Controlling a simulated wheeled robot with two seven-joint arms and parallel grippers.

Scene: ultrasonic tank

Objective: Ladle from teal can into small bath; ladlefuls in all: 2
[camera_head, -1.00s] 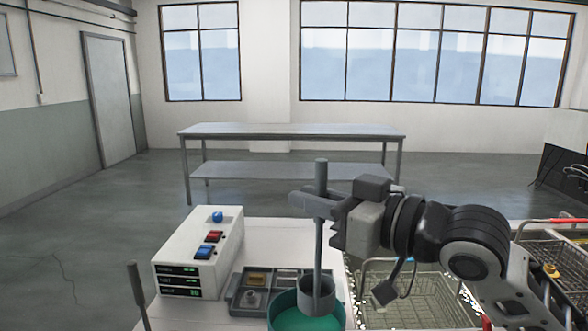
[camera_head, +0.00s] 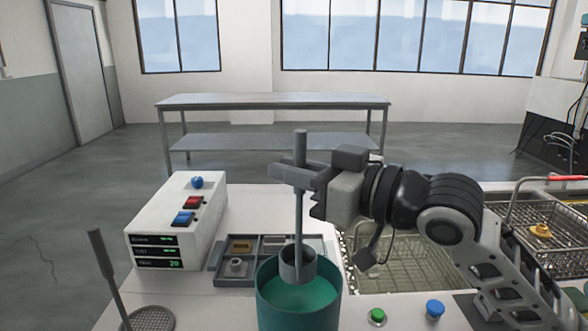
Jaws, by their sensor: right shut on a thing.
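My right gripper (camera_head: 293,176) is shut on the upright grey handle of the ladle (camera_head: 299,215). The ladle's cup (camera_head: 297,263) hangs at the mouth of the teal can (camera_head: 299,312), its lower part at or in the teal liquid. I cannot tell how full the cup is. The can stands at the front middle of the white bench. A wire-mesh basket (camera_head: 405,265) lies behind and right of the can, partly hidden by my right arm; I cannot tell which part here is the small bath. My left gripper is not in view.
A white control box (camera_head: 175,222) with buttons and displays stands left. A grey divided tray (camera_head: 232,282) lies behind the can. A round mesh strainer (camera_head: 150,319) with an upright handle is front left. Green (camera_head: 377,316) and blue (camera_head: 434,308) buttons sit front right.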

